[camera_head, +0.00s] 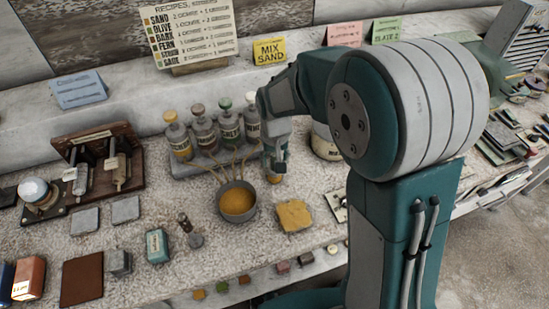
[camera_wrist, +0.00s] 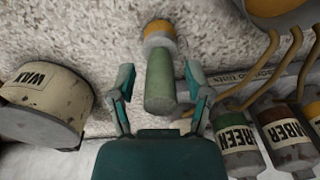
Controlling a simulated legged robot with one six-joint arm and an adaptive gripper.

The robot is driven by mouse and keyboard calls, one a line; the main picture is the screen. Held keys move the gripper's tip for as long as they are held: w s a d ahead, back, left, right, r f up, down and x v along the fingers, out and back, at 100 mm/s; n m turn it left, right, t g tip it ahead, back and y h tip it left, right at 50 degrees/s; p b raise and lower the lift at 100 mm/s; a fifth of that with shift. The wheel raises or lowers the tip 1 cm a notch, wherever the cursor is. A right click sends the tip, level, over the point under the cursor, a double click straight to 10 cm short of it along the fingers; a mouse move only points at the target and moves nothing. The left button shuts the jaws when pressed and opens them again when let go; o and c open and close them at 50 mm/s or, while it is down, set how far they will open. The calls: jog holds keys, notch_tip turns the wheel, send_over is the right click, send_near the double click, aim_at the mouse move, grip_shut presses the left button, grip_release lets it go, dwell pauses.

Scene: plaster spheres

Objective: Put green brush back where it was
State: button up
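The green brush (camera_wrist: 160,82) has a green handle, a pale band and an orange-yellow end (camera_wrist: 159,30). In the wrist view it lies between the two fingers of my gripper (camera_wrist: 160,80). Narrow gaps show on both sides of the handle, so the fingers look open around it. In the head view my gripper (camera_head: 275,160) is right of the grey bowl, with the orange end (camera_head: 275,178) just below it, at or near the worktop. My gripper hides most of the brush there.
A grey bowl of orange-yellow powder (camera_head: 238,200) is close on the left. Behind are several labelled bottles (camera_head: 203,128) on a tray with tan curved rods. A wax jar (camera_head: 325,145) is close on the right. A yellow slab (camera_head: 295,215) lies in front.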

jog(key=shift+r, duration=0.1)
notch_tip(320, 180, up, 11)
jog(key=shift+r, duration=0.5)
jog(key=shift+s+d+r, duration=0.15)
jog(key=s+d+r+t, duration=0.2)
jog(key=s+d, duration=0.4)
jog(key=s, duration=0.3)
jog(key=s+d+r+m+t, duration=0.1)
jog(key=s+d+r+t, duration=0.2)
jog(key=s+d, duration=0.3)
jog(key=s, duration=0.4)
jog(key=shift+d+r+t, duration=0.15)
jog(key=shift+r+t, duration=0.05)
jog(key=shift+t, duration=0.1)
jog(key=shift+w, duration=0.1)
